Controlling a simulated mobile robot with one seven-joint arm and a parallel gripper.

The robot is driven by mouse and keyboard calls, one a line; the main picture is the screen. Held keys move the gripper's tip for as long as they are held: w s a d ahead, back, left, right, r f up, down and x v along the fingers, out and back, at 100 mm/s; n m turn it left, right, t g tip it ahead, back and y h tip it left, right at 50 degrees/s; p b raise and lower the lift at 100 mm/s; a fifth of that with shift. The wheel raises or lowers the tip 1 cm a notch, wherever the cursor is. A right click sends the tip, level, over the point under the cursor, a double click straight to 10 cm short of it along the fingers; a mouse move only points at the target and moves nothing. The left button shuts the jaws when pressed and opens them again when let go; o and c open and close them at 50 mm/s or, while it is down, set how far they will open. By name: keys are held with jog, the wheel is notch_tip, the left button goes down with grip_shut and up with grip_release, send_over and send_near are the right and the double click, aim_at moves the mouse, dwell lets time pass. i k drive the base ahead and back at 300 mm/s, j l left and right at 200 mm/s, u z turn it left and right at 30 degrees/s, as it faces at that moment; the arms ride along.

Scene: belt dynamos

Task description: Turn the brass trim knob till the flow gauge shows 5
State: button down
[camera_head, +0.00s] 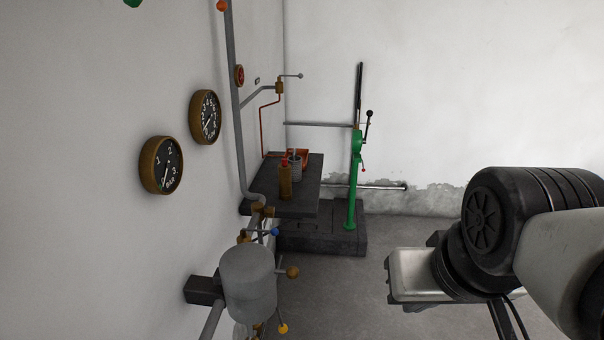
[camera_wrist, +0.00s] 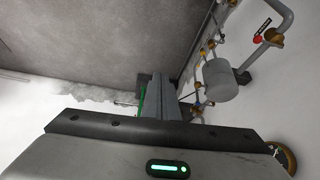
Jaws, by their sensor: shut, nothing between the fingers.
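Two brass-rimmed gauges hang on the left wall. The upper gauge (camera_head: 205,117) has a scale running to about 8 and looks like the flow gauge; its needle is too small to read surely. The lower gauge (camera_head: 161,165) shows 1, 2 and 3. A brown, brass-like round knob (camera_head: 292,272) sticks out right of the grey vessel (camera_head: 249,285); I cannot tell if it is the trim knob. The vessel also shows in the wrist view (camera_wrist: 220,80). My gripper (camera_wrist: 163,82) is shut and empty, apart from the pipework. In the head view its fingers are not clear.
Blue (camera_head: 275,232) and yellow (camera_head: 283,328) knobs sit near the vessel. A grey pipe (camera_head: 236,110) carries a red handwheel (camera_head: 239,75). A dark bench (camera_head: 311,195) holds a brass bottle (camera_head: 285,182). A green stand (camera_head: 355,185) rises behind. Floor between vessel and arm is clear.

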aim_at(270, 211)
jog(key=i+l+u, duration=0.2)
jog(key=i, duration=0.4)
jog(key=i+l+u, duration=0.2)
jog(key=i+l, duration=0.15)
jog(key=i, duration=0.25)
jog(key=i+l+u, duration=0.2)
jog(key=i+l, duration=0.25)
jog(key=i, duration=0.15)
